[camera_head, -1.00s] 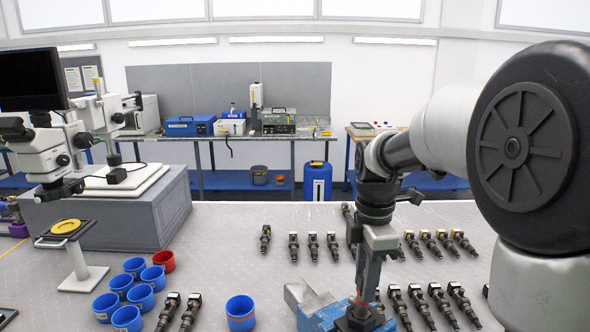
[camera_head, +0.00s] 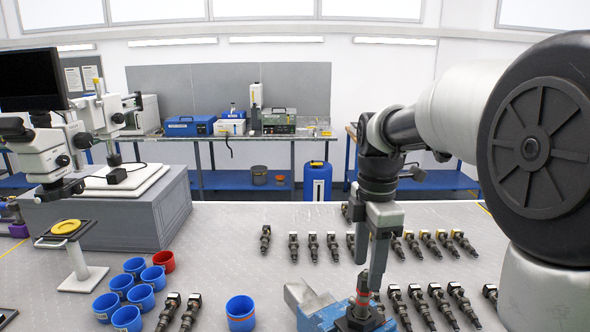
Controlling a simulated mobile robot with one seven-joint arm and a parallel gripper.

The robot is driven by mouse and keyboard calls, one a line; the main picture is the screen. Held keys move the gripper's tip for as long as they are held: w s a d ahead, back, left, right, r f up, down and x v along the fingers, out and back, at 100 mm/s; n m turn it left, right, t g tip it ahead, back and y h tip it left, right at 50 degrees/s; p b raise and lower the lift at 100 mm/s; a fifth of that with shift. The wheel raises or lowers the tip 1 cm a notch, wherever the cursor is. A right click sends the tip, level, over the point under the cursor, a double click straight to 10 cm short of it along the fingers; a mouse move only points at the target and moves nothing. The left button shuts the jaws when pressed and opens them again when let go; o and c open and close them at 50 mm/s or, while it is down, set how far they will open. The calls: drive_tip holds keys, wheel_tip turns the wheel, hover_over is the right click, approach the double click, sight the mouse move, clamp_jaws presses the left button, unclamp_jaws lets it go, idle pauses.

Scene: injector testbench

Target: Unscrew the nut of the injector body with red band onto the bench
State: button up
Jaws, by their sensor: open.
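The injector body with red band (camera_head: 361,296) stands upright in the blue vise (camera_head: 335,318) at the bottom centre right of the head view. Its red band shows near the middle of the upright part, with a dark tip above. I cannot make out the nut as a separate part. My gripper (camera_head: 369,268) points down just above and slightly right of the injector body. Its fingers are apart, and I see nothing held between them. One finger passes close to the injector's tip in the picture; I cannot tell whether they touch.
Blue cups (camera_head: 240,313) and a red cup (camera_head: 164,261) stand left. A microscope (camera_head: 50,150) is at the far left. The bench centre left is clear.

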wheel_tip(320, 180, up, 12)
drive_tip(key=s+f+m+t, duration=0.2)
drive_tip(key=s+f+m, duration=0.2)
drive_tip(key=s+m, duration=0.5)
drive_tip(key=s+f+m+t, duration=0.3)
drive_tip(key=s+f+m, duration=0.2)
drive_tip(key=s+m, duration=0.4)
drive_tip(key=shift+s+f+m+t+p, duration=0.25)
drive_tip(key=shift+m+t+p, duration=0.1)
drive_tip(key=shift+m, duration=0.55)
drive_tip(key=shift+o, duration=0.5)
